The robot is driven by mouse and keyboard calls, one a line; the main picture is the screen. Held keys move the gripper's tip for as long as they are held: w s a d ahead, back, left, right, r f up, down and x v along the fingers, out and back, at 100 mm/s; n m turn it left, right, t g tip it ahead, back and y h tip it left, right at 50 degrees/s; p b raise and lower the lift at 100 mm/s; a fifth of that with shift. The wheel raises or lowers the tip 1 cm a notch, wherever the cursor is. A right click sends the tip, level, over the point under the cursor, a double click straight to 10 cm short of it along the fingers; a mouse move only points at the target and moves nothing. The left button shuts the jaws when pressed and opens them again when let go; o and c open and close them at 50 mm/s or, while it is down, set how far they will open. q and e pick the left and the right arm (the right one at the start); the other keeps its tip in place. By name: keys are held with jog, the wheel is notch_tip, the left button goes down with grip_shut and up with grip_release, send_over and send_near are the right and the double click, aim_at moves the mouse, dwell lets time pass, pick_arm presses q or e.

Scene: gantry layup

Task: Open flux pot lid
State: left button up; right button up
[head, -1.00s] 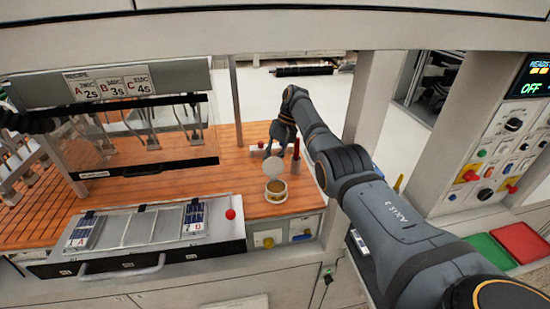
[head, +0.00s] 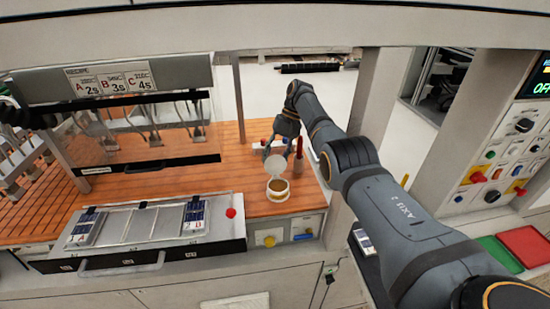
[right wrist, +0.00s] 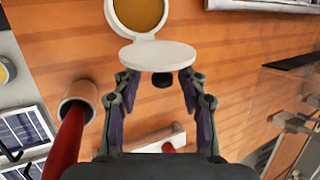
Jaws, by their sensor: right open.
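The flux pot (head: 278,191), a small pale pot with amber contents, stands on the wooden bench with its mouth uncovered. Its round white lid (head: 276,165) is raised and tilted up at the pot's far side. In the right wrist view the pot (right wrist: 138,14) is at the top and the lid (right wrist: 158,56) in front, with a black knob (right wrist: 162,80) under it. My right gripper (head: 280,147) is open just behind the lid. Its fingers (right wrist: 158,88) stand either side of the knob, apart from it. A dark shape at the left edge may be my left gripper (head: 22,115); its jaws are unclear.
A red-handled tool in a pale holder (head: 298,168) stands right of the pot; the holder (right wrist: 78,100) is close left of my right gripper. A tray with cells (head: 140,258) lies front left. A clear-fronted rack (head: 150,150) stands left. A post (head: 372,110) stands right.

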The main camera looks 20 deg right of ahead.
jog(key=shift+a, duration=0.1)
jog(key=shift+r, duration=0.2)
notch_tip(320, 180, up, 8)
jog(key=shift+r, duration=0.8)
